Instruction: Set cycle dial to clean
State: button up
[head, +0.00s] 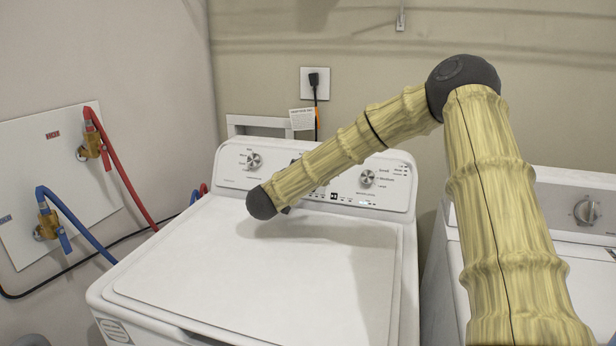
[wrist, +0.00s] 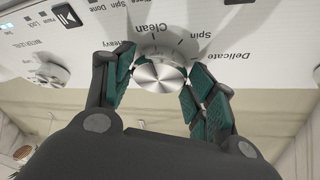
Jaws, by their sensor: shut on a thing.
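The cycle dial (wrist: 160,72) is a round, brushed-silver knob on the white control panel, seen in the wrist view. Printed labels surround it, including Heavy, Clean, Spin and Delicate; Clean sits just above it in that picture. My gripper (wrist: 158,75) has its green-padded fingers on both sides of the dial, shut on it. I cannot make out a pointer mark on the dial, so its setting is unclear.
The washer (head: 270,270) has a flat, clear lid below the panel. Other knobs show on its panel, one at left (head: 253,160) and one at right (head: 367,177). A second white machine (head: 585,210) stands at right. Red and blue hoses (head: 75,218) run along the left wall.

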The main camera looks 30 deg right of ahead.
jog(key=shift+m, duration=0.3)
jog(key=o, duration=1)
jog(key=shift+d, duration=0.1)
jog(key=v, duration=1.2)
jog(key=shift+w, duration=0.1)
jog(key=shift+r, duration=0.1)
